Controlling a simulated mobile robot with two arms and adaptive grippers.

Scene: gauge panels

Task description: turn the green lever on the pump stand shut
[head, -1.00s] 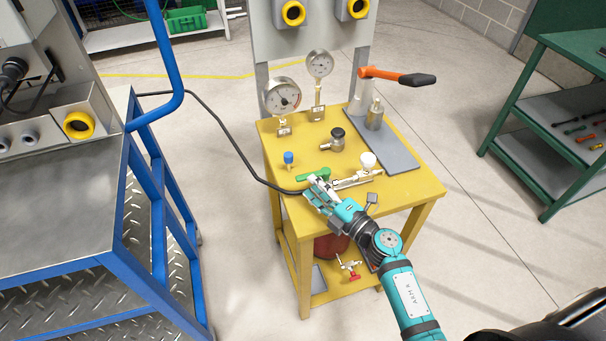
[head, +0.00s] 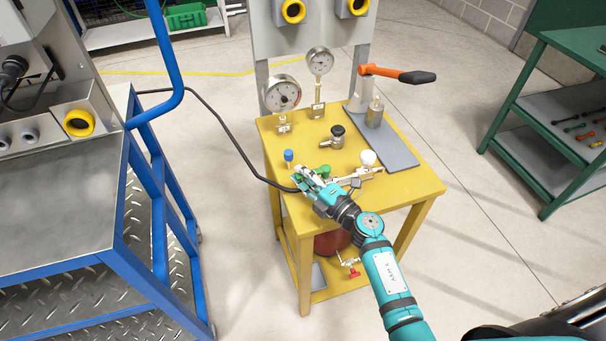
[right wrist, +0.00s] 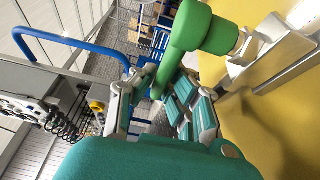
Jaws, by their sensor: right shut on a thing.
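The green lever (head: 325,171) is on the valve at the front left of the yellow pump stand (head: 400,192). In the right wrist view the lever (right wrist: 187,38) is large, its round hub beside a pale metal fitting and its arm reaching down between my fingers. My right gripper (head: 304,177) is shut on the lever's arm and hides part of it in the head view. The fingers also show in the right wrist view (right wrist: 156,88), either side of the green arm. My left gripper is not in view.
On the stand are a white knob (head: 367,158), a blue-capped fitting (head: 289,156), a black-knobbed valve (head: 337,133), two gauges (head: 282,95) and an orange-armed handle (head: 392,72). A black hose (head: 240,152) runs in from the left. A blue cart (head: 60,205) stands left.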

